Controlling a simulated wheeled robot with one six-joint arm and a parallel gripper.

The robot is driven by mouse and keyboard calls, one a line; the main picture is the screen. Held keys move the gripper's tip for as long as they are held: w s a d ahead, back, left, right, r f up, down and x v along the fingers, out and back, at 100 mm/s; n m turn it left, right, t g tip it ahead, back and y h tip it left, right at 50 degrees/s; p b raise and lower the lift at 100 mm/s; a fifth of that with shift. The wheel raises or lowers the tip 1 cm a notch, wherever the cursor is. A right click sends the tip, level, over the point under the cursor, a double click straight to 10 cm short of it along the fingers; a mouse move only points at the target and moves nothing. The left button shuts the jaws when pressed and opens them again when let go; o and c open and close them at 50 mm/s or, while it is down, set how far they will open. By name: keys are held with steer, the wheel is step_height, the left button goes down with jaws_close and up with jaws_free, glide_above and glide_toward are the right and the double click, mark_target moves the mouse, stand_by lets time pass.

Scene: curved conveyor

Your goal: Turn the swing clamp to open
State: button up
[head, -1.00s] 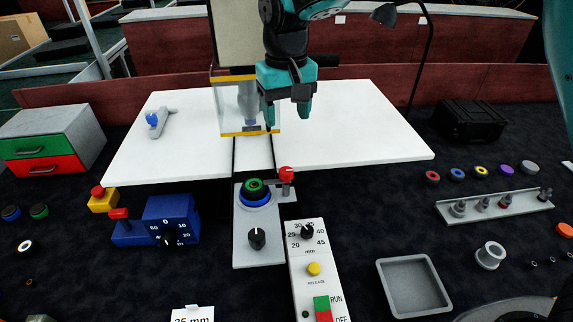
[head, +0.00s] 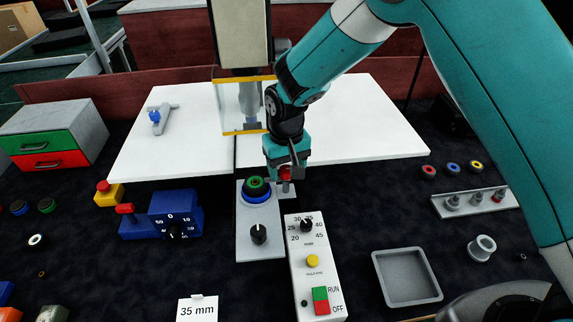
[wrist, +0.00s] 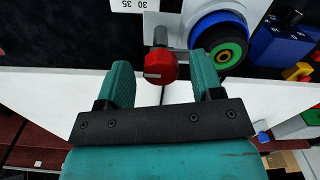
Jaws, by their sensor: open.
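The swing clamp has a red knob (wrist: 160,68) on a grey post and stands at the right edge of the light grey fixture plate (head: 259,222). A green ring with a dark centre (head: 256,184) sits on a blue ring (head: 259,197) beside it. My gripper (head: 288,172) is at the clamp from above, pointing down. In the wrist view its two teal fingers are spread, with the red knob between them and visible gaps on both sides. In the head view the fingers partly hide the knob. I cannot tell the clamp arm's direction.
A white control box (head: 310,262) with dial and buttons stands just right of the fixture. A blue dial unit (head: 174,212) is to the left. A clear-guarded press (head: 240,105) is behind. A grey tray (head: 407,278) and a pin rack (head: 475,203) lie right.

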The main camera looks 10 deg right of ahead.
steer(key=c, duration=0.9)
steer(key=shift+n, duration=0.3)
steer(key=n+b, duration=0.2)
steer(key=n, duration=0.2)
steer(key=n+b, duration=0.1)
steer(key=n, duration=0.3)
steer(key=shift+n, duration=0.4)
steer(key=n+b, duration=0.1)
steer(key=n, duration=0.3)
steer(key=shift+w+n, duration=0.1)
steer(key=shift+n, duration=0.2)
steer(key=shift+n+b, duration=0.4)
steer(key=shift+n, duration=1.5)
